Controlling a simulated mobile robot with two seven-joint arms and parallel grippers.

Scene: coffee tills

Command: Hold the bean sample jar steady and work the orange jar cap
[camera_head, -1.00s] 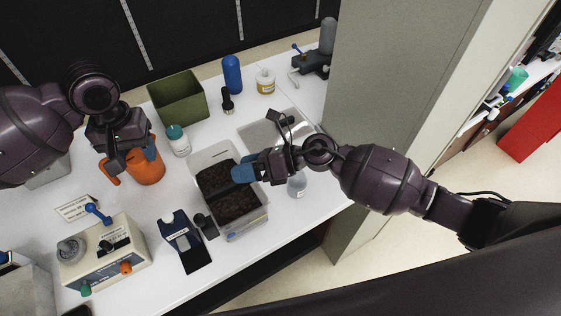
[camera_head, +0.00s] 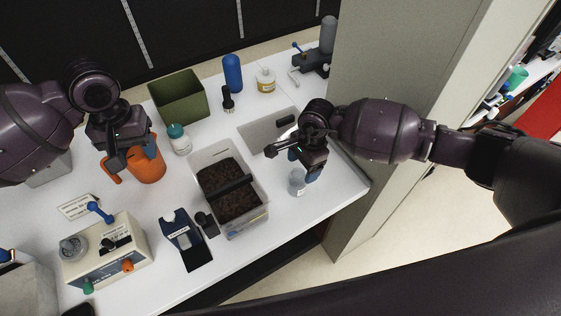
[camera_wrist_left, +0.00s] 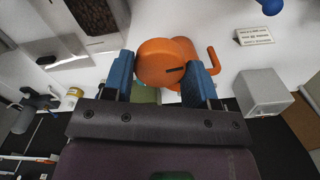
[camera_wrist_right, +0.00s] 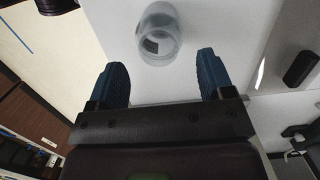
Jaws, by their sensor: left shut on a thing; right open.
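My left gripper (camera_head: 150,153) is shut on an orange disc-shaped cap (camera_wrist_left: 160,64) with a dark slit, between its blue fingers in the left wrist view. Behind the cap is a wider orange body (camera_head: 146,172) with a side handle, standing on the table. Whether the cap sits on it I cannot tell. A clear jar (camera_head: 296,184) stands upright near the table's right edge; it shows beyond the fingers in the right wrist view (camera_wrist_right: 158,36). My right gripper (camera_head: 312,171) is open and empty, above and beside this jar, not touching it. Which container is the bean sample jar is not clear.
A clear bin (camera_head: 247,228) of dark beans stands left of the clear jar. A teal-capped bottle (camera_head: 181,146), green box (camera_head: 180,104) and blue cylinder (camera_head: 232,72) stand behind. A beige device (camera_head: 108,255) is at front left; a grey panel (camera_head: 400,65) rises at right.

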